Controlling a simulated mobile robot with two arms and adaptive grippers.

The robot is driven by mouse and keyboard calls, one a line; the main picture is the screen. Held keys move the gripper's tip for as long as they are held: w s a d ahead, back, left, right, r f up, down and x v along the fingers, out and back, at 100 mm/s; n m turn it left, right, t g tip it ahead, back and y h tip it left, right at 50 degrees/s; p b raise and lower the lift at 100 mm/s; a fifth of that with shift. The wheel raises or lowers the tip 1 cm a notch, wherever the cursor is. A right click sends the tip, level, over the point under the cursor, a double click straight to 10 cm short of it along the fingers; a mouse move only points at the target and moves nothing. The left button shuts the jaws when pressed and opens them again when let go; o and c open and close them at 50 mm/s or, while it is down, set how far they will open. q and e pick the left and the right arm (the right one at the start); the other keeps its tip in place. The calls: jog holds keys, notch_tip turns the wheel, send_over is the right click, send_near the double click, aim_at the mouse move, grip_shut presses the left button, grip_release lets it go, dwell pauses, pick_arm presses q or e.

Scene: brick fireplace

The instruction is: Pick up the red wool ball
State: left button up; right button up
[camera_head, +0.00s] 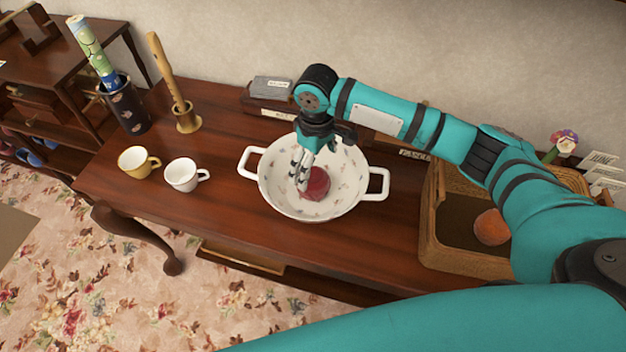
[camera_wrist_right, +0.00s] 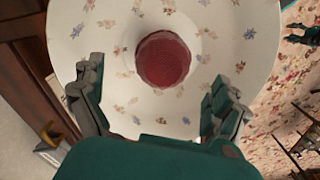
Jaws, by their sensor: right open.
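The red wool ball (camera_head: 315,184) lies in a white two-handled bowl (camera_head: 348,207) with a small flower pattern, on the wooden table. In the right wrist view the ball (camera_wrist_right: 163,59) lies beyond the fingertips, centred between them, with the bowl (camera_wrist_right: 95,30) around it. My right gripper (camera_head: 303,178) reaches down into the bowl, beside the ball on its left in the head view. In the wrist view the right gripper (camera_wrist_right: 158,95) has its fingers spread wide with nothing between them. My left gripper is not in view.
A yellow mug (camera_head: 135,162) and a white mug (camera_head: 181,175) stand left of the bowl. A wicker basket (camera_head: 427,235) with an orange ball (camera_head: 491,228) is at the right. A wooden holder (camera_head: 187,121) and a dark vase (camera_head: 127,110) stand at the back left.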

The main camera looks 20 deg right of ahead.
aim_at(315, 176)
notch_tip(315, 176, down, 2)
jog(key=shift+s+f, duration=0.1)
jog(key=f, duration=0.2)
jog(key=f+p, duration=0.1)
jog(key=f, duration=0.1)
jog(key=shift+s+a+f, duration=0.15)
jog(key=shift+a, duration=0.05)
jog(key=shift+f, duration=0.3)
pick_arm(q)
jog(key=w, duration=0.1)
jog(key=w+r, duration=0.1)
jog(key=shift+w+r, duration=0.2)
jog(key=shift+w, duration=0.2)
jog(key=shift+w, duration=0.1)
pick_arm(e)
jog(key=shift+c, duration=0.3)
jog(key=c, duration=0.7)
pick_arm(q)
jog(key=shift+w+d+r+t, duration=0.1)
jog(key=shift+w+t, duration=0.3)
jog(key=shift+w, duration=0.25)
pick_arm(e)
jog(key=c, duration=0.4)
